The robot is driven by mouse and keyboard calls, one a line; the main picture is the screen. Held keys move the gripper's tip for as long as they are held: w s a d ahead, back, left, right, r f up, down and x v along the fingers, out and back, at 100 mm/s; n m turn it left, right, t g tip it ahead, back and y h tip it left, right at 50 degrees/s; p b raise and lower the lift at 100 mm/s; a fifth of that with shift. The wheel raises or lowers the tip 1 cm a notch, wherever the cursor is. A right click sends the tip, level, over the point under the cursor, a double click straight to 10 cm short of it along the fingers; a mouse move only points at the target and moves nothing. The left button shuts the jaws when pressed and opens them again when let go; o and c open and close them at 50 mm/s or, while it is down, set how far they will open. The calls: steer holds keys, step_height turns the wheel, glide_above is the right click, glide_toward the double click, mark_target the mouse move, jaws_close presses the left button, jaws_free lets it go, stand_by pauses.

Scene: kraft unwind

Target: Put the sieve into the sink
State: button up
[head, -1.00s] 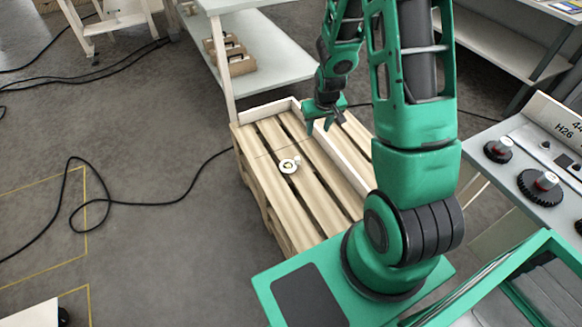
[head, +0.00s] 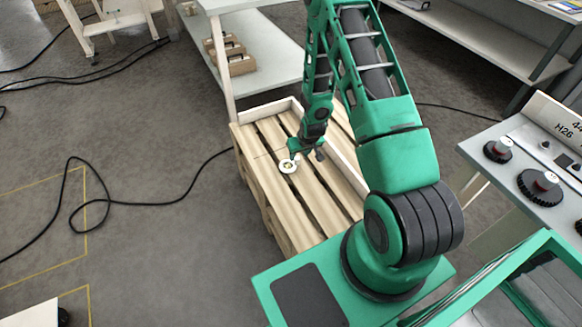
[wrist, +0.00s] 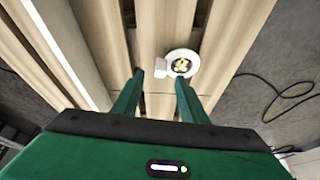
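A small white round piece (head: 288,167) with a yellowish middle lies on the wooden pallet (head: 270,190); it may be the sieve, but it is too small to be sure. In the wrist view this round piece (wrist: 184,63) has a short white tab at its left and lies beyond the fingertips. My gripper (head: 306,153) is low over the pallet, just right of the piece in the head view. In the wrist view my gripper (wrist: 158,84) is open with nothing between its fingers. I see no sink in either view.
A raised white board edges the pallet's back and right side. A grey shelf unit (head: 275,75) with small wooden boxes (head: 230,58) stands behind it. A control panel with black knobs (head: 540,186) is at the right. A black cable (head: 140,203) crosses the floor at left.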

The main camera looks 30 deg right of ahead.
mark_target(297, 158)
steer(key=shift+x, duration=2.75)
steer(key=shift+a, duration=0.1)
jaws_close()
